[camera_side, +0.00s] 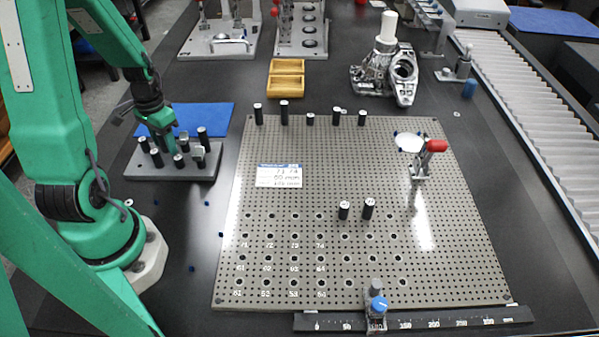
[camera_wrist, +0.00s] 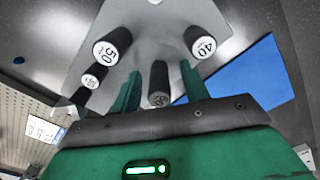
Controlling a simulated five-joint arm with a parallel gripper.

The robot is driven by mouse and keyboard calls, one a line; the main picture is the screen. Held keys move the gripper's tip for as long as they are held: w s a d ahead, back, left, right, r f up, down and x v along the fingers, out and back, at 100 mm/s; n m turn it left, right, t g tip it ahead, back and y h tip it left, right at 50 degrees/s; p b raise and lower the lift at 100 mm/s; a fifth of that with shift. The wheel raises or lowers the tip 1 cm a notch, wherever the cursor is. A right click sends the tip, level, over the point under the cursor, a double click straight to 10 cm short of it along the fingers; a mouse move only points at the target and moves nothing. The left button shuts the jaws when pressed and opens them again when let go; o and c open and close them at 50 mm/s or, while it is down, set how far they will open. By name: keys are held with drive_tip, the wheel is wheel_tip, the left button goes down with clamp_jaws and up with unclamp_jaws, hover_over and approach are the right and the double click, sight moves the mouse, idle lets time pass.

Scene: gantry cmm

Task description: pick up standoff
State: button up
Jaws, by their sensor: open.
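Several black standoffs with pale numbered ends stand in a grey rack (camera_side: 172,172) at the left, below my gripper (camera_side: 160,128). In the wrist view my gripper (camera_wrist: 160,72) is open, with its two green fingers on either side of one black standoff (camera_wrist: 158,84). I cannot tell whether the fingers touch it. A standoff marked 50 (camera_wrist: 112,46) is to the left of the fingers and one marked 40 (camera_wrist: 200,42) to the right. More standoffs stand along the back of the perforated plate (camera_side: 385,270), and two (camera_side: 368,208) stand near its middle.
A blue mat (camera_side: 210,118) lies behind the rack. A toggle clamp with a red handle (camera_side: 437,146) stands on the plate's right side. A wooden tray (camera_side: 286,78) and a metal casting (camera_side: 403,75) are behind the plate. A ruled bar (camera_side: 450,317) lies along the front.

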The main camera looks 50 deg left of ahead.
clamp_jaws()
drive_tip(key=shift+r, duration=0.15)
drive_tip(key=shift+r, duration=2.05)
drive_tip(key=w+d+r, duration=0.2)
drive_tip(key=d+r, duration=0.4)
drive_tip(key=d, duration=0.5)
drive_tip(key=shift+w+d+r, duration=0.15)
drive_tip(key=shift+w+r, duration=0.2)
drive_tip(key=shift+d, duration=0.1)
